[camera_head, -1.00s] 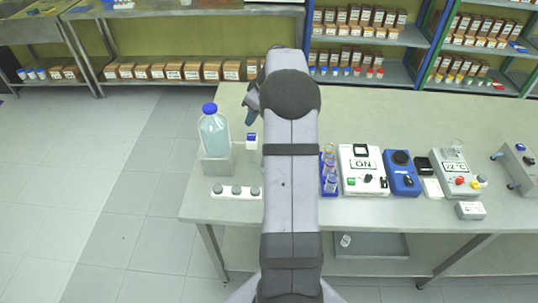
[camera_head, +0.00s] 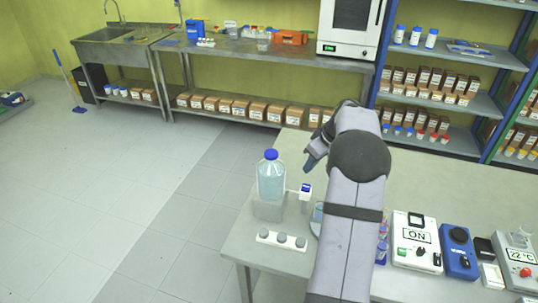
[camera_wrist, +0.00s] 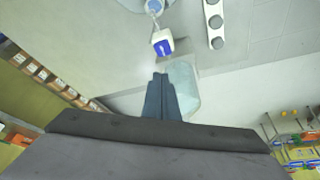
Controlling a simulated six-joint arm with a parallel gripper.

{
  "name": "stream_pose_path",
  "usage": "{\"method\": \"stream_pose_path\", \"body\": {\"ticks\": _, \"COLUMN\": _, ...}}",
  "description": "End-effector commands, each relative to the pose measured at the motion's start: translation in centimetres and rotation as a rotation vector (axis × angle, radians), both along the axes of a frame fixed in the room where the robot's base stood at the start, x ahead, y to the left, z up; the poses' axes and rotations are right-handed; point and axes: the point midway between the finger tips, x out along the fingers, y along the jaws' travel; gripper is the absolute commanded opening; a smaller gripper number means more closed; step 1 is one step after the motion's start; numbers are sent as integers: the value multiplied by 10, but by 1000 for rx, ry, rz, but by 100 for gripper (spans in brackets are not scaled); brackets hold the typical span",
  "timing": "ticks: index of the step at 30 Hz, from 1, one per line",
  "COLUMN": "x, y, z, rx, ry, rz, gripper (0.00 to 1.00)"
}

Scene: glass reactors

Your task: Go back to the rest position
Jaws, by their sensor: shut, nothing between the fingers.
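My gripper (camera_head: 309,162) is shut and empty, its dark blue fingers held above the bench (camera_head: 420,190), up and to the right of the blue-capped bottle in the head view. The shut fingertips also show in the wrist view (camera_wrist: 160,80), pointing toward a small white block with a blue face (camera_wrist: 163,43). A pale translucent piece (camera_wrist: 185,92) shows just beside the fingertips there; I cannot tell what it is. My arm hides part of the bench in the head view.
The clear bottle with pale blue liquid (camera_head: 271,180) stands on a grey block near the bench's left edge. A white strip with three grey knobs (camera_head: 282,240) lies in front. An "ON" device (camera_head: 416,240) and a blue device (camera_head: 459,252) stand right.

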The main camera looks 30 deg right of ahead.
Motion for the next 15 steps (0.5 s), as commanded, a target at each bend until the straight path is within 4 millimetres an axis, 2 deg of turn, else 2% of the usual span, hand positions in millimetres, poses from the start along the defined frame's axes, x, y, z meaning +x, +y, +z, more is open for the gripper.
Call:
{"method": "stream_pose_path", "body": {"ticks": 5, "x": 0, "y": 0, "z": 0, "rx": 25, "ry": 7, "rz": -65, "gripper": 0}}
{"method": "stream_pose_path", "body": {"ticks": 12, "x": 2, "y": -11, "z": -1, "rx": 99, "ry": 20, "rz": -354, "gripper": 0}}
{"method": "stream_pose_path", "body": {"ticks": 15, "x": -13, "y": -9, "z": -22, "rx": 141, "ry": 76, "rz": -506, "gripper": 0}}
